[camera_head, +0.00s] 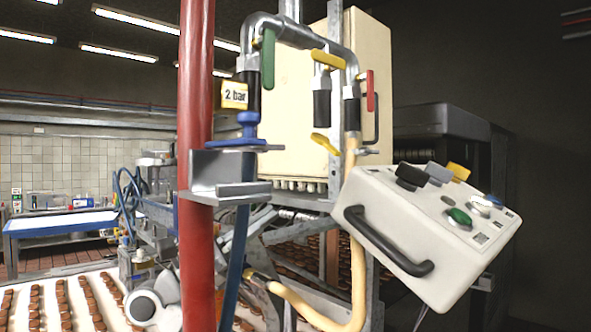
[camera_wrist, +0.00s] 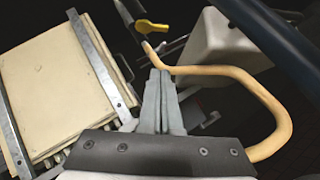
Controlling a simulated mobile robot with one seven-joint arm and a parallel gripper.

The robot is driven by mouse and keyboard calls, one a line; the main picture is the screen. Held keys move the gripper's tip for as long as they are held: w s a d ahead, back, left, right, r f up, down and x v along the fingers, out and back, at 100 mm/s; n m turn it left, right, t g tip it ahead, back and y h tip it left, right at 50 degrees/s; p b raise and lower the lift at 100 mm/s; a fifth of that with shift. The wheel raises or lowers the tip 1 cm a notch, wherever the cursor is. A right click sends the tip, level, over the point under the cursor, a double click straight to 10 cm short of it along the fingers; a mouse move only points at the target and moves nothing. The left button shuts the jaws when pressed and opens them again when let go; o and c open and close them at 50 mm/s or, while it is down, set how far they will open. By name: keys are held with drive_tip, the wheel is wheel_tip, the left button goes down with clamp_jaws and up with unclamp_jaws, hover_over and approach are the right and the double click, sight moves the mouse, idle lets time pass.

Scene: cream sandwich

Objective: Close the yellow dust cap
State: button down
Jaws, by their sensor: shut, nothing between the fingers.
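A yellow flap (camera_head: 458,171), which looks like the dust cap, stands raised at the back edge of a tilted white control box (camera_head: 410,225) in the head view. It is beside a grey flap (camera_head: 438,174) and a black flap (camera_head: 411,177). In the wrist view, my gripper (camera_wrist: 159,73) is shut and empty, its fingertips close to the cream hose (camera_wrist: 235,72). What looks like the white box (camera_wrist: 215,45) is beyond and right of the fingertips. I cannot make out the yellow flap on it there.
A yellow lever (camera_wrist: 152,26) shows beyond the fingertips, near a black pipe piece. The cream cabinet (camera_wrist: 55,85) stands left with metal rails. In the head view, a red post (camera_head: 196,150), pipes and a blue hose (camera_head: 235,265) stand left of the box.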

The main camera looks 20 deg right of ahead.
sight(326, 144)
drive_tip(key=s+a+r+p+x, duration=0.1)
drive_tip(key=p+x, duration=0.2)
drive_tip(key=x, duration=0.9)
drive_tip(key=shift+s+r, duration=0.45)
drive_tip(key=shift+r, duration=0.15)
drive_tip(key=shift+w+n+t+h, duration=0.1)
drive_tip(key=shift+n+t+h, duration=0.2)
drive_tip(key=shift+n+t, duration=0.1)
